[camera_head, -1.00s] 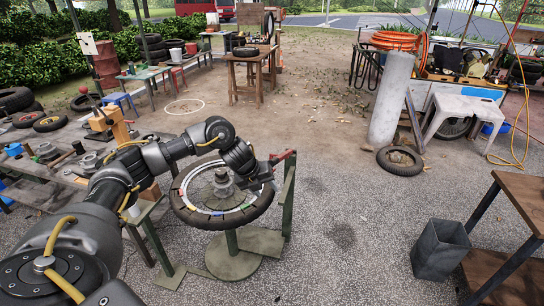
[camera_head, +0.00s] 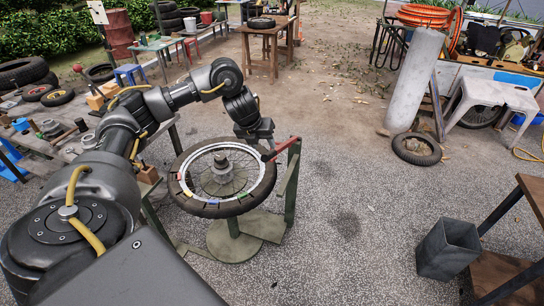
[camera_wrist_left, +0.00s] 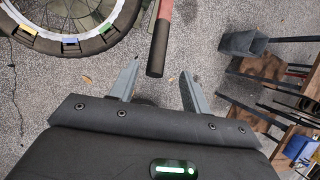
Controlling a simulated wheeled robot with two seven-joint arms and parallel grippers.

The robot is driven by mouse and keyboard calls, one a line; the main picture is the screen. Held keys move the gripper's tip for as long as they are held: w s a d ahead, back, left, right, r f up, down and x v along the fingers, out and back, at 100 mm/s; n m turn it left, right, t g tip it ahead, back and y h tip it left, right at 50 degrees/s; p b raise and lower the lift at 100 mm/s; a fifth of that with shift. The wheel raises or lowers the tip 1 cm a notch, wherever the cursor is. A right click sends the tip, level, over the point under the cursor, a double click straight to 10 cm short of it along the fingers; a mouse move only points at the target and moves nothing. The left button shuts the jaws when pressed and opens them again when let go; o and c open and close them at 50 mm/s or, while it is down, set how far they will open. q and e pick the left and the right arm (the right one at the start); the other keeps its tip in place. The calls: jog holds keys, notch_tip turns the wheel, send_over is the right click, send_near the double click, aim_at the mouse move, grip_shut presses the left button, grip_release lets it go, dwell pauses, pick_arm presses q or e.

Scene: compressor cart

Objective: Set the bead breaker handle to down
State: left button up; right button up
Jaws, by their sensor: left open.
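The bead breaker handle (camera_head: 281,148) is a red bar with a dark grip, at the top of a green post beside the wheel. In the head view it slants, its dark end lower left and its red end at the post. My left gripper (camera_head: 265,140) is at the dark end. In the left wrist view the dark grip (camera_wrist_left: 158,52) appears between the open, empty fingers of my left gripper (camera_wrist_left: 160,72), near their tips. Contact cannot be told. The tyred wheel (camera_head: 258,200) lies flat on its stand. My right gripper is out of view.
The green post (camera_head: 291,185) stands close to the wheel's right side. A grey bin (camera_head: 447,250) and a wooden shelf (camera_head: 525,200) are at the right. A workbench with parts (camera_head: 60,140) is at the left. Open gravel lies right of the stand.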

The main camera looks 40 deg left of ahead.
aim_at(269, 156)
pick_arm(q)
jog(key=x, duration=0.3)
jog(key=shift+s+a+f, duration=0.2)
jog(key=shift+a+f, duration=0.05)
jog(key=shift+f, duration=0.15)
jog(key=x, duration=0.2)
jog(key=p+x, duration=0.1)
jog(key=x, duration=0.2)
jog(key=shift+w+d, duration=0.1)
jog(key=shift+w, duration=0.2)
jog(key=shift+f, duration=0.35)
jog(key=shift+w, duration=0.15)
grip_shut()
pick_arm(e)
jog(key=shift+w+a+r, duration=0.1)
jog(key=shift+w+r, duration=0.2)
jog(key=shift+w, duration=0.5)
